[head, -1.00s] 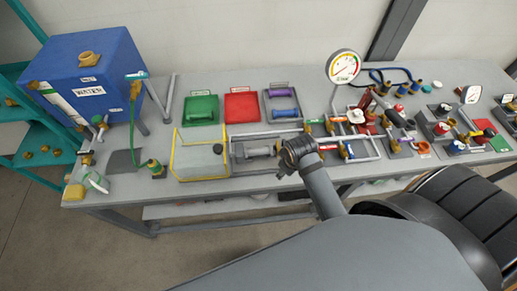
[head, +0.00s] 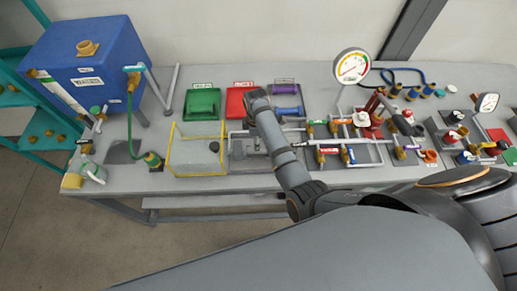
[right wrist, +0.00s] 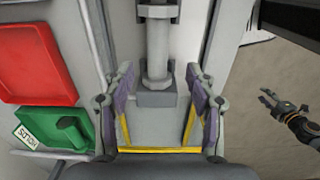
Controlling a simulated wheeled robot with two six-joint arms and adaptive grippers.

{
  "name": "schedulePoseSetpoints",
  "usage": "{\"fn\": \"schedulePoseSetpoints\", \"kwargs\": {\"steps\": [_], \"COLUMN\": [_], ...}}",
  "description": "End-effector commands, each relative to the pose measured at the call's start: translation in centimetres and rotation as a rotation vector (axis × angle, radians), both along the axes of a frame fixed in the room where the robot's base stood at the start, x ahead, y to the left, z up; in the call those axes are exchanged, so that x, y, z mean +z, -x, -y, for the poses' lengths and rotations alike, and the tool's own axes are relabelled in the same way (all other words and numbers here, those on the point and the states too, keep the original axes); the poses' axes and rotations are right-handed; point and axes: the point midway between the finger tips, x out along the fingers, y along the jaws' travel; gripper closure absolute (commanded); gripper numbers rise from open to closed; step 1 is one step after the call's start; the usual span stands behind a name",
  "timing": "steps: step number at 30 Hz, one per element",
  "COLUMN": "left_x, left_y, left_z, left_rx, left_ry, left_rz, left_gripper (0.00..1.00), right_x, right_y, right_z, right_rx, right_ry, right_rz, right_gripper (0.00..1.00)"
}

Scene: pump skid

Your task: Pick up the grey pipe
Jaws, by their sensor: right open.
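The grey pipe (right wrist: 157,45) is a light grey cylinder with wider collars, lying along the top middle of the right wrist view. Its near end is at a grey block (right wrist: 156,98). My right gripper (right wrist: 162,112) is open, with one finger on each side of that block and nothing between the fingertips. In the head view my right wrist (head: 258,100) is over the workbench and hides most of the pipe and the fingertips. A dark gripper, seemingly my left (right wrist: 285,112), shows over the floor at the right of the wrist view; its opening is unclear.
A yellow-edged clear box (head: 197,160) stands left of the pipe's place. Green (head: 201,105) and red (head: 235,103) trays lie behind. A pipe manifold with a gauge (head: 351,67) stands right. A blue water tank (head: 90,70) is at the left end.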

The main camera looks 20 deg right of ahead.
Motion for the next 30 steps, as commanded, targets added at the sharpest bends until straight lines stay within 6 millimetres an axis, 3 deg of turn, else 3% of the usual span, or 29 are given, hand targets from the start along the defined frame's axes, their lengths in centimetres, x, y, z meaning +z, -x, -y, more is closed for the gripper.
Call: {"fn": "schedulePoseSetpoints", "kwargs": {"steps": [6, 11, 16, 21, 30], "left_x": [0.0, -0.5, -3.0, -6.0, -6.0], "left_y": [2.0, 1.5, 0.1, 0.2, 0.6], "left_z": [-2.1, -1.7, 0.1, -0.2, -0.7], "left_rx": [-0.007, -0.005, 0.0, -0.001, -0.002], "left_ry": [-0.027, -0.02, 0.001, -0.002, -0.009], "left_rz": [-0.031, -0.024, -0.001, -0.003, -0.01], "left_gripper": [0.6, 0.6, 0.6, 0.6, 0.6], "right_x": [-2.1, -2.7, -5.3, -7.5, -7.3], "right_y": [-0.1, -0.1, -0.1, -0.2, -0.1], "right_z": [0.1, 0.1, 0.2, 0.2, 0.2], "right_rx": [-0.001, -0.002, -0.002, -0.002, -0.002], "right_ry": [0.001, 0.002, 0.0, 0.0, 0.001], "right_rz": [0.001, 0.002, 0.003, 0.004, 0.002], "right_gripper": [0.43, 0.43, 0.43, 0.43, 0.45]}}
